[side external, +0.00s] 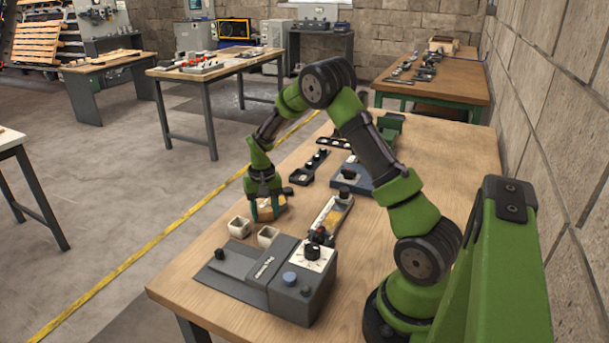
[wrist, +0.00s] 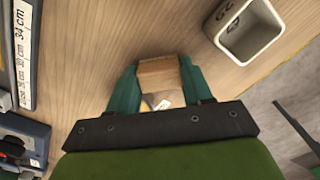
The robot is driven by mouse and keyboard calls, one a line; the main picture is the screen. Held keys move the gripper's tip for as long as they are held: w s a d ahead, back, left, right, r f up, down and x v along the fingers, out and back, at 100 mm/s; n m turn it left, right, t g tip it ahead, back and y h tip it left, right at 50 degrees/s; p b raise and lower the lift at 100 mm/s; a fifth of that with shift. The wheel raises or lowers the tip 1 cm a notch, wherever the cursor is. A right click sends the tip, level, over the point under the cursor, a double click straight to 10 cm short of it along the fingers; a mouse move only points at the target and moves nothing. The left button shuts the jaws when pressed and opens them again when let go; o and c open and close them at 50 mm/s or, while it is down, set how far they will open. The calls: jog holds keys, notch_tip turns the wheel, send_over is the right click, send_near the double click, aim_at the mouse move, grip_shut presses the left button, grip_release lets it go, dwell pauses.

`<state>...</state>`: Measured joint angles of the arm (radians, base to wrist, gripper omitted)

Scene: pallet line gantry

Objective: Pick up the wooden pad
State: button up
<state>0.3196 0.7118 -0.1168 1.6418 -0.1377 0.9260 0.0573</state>
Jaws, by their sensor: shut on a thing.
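The wooden pad (wrist: 159,74) is a small light-brown block with a paler, yellowish patch near its lower end. It sits between the two teal fingers of my gripper (wrist: 160,85) in the wrist view. In the side external view my gripper (side external: 266,208) points down near the table's left edge, shut on the wooden pad (side external: 267,212). The pad is low over the tabletop; I cannot tell whether it touches it. The gripper's palm hides the pad's near end in the wrist view.
White square cups (side external: 239,227) stand close by; one shows in the wrist view (wrist: 245,32). A grey device with knobs (side external: 285,275) sits at the front. The wooden table (side external: 440,150) has free room at the back right.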

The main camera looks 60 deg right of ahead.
aim_at(265, 210)
notch_tip(265, 210, up, 9)
jog(key=shift+r, duration=0.55)
jog(key=shift+c, duration=1.3)
jog(key=o, duration=0.8)
jog(key=c, duration=0.6)
